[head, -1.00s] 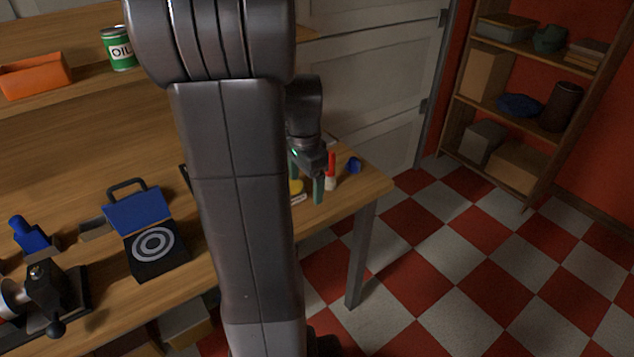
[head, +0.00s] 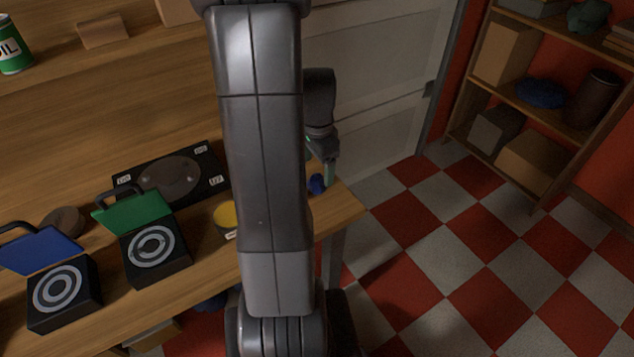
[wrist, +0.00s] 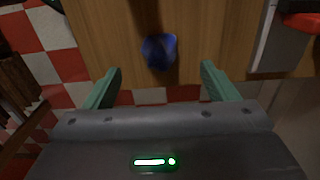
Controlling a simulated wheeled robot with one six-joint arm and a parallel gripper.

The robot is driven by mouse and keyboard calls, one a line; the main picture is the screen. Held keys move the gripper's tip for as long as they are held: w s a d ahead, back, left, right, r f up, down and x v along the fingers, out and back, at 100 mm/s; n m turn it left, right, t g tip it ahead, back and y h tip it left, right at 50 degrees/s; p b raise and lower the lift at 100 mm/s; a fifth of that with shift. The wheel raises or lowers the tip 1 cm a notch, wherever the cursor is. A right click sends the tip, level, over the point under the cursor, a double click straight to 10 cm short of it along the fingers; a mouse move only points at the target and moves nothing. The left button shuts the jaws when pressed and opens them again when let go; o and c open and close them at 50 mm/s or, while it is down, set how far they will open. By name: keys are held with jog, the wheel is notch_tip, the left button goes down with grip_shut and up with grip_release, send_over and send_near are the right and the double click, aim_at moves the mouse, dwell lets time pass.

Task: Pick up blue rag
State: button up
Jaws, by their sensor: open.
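The blue rag (wrist: 159,51) is a small crumpled bundle on the wooden table, near its edge. In the wrist view it lies ahead of my gripper (wrist: 160,88), roughly centred between the two green fingers but beyond their tips. The fingers are wide apart with nothing between them. In the head view the rag (head: 317,184) shows at the right end of the workbench, just beside my gripper (head: 329,172). My arm hides part of the bench near it.
The workbench (head: 200,283) holds a blue-lidded case (head: 62,290), a green-lidded case (head: 155,250), a black plate (head: 178,175) and a yellow-topped container (head: 224,217). A red item (wrist: 303,22) is at upper right in the wrist view. Checkered floor is open beyond the bench edge.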

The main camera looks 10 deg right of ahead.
aim_at(317, 175)
jog(key=shift+f, duration=2.65)
jog(key=c, duration=1.1)
jog(key=shift+r, duration=5.05)
jog(key=shift+c, duration=0.2)
jog(key=o, duration=0.4)
jog(key=shift+c, duration=1.3)
